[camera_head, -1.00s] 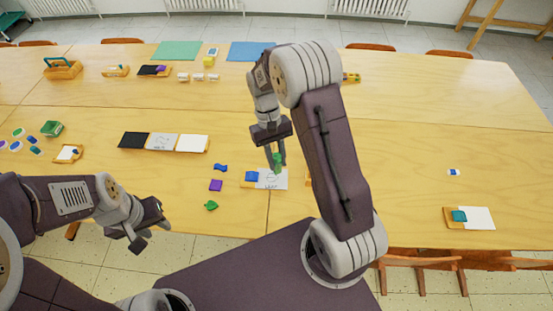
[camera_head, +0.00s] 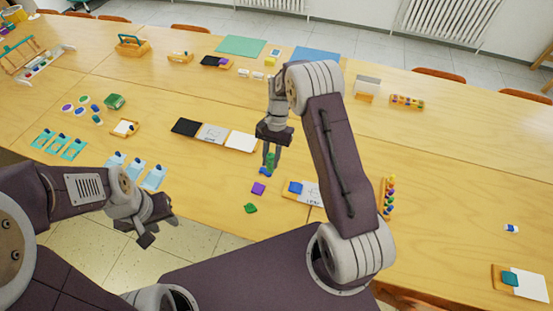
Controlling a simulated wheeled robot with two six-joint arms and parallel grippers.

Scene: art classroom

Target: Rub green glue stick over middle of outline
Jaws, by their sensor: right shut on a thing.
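My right gripper (camera_head: 271,153) is shut on a green glue stick (camera_head: 270,161), held pointing down. In the head view it overlaps a blue cut piece (camera_head: 265,171); I cannot tell its height above the table. The white card with the drawn outline (camera_head: 310,195) lies on a small wooden tray to the right of the glue stick, partly hidden by my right arm. A blue block (camera_head: 295,188) sits at the tray's left part. My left gripper (camera_head: 159,231) looks open and empty, low at the table's front edge.
A purple piece (camera_head: 258,188) and a green leaf shape (camera_head: 250,208) lie left of the outline card. A dark, grey and white row of cards (camera_head: 212,134) is further left. A rack of colored pieces (camera_head: 388,197) stands right of my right arm.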

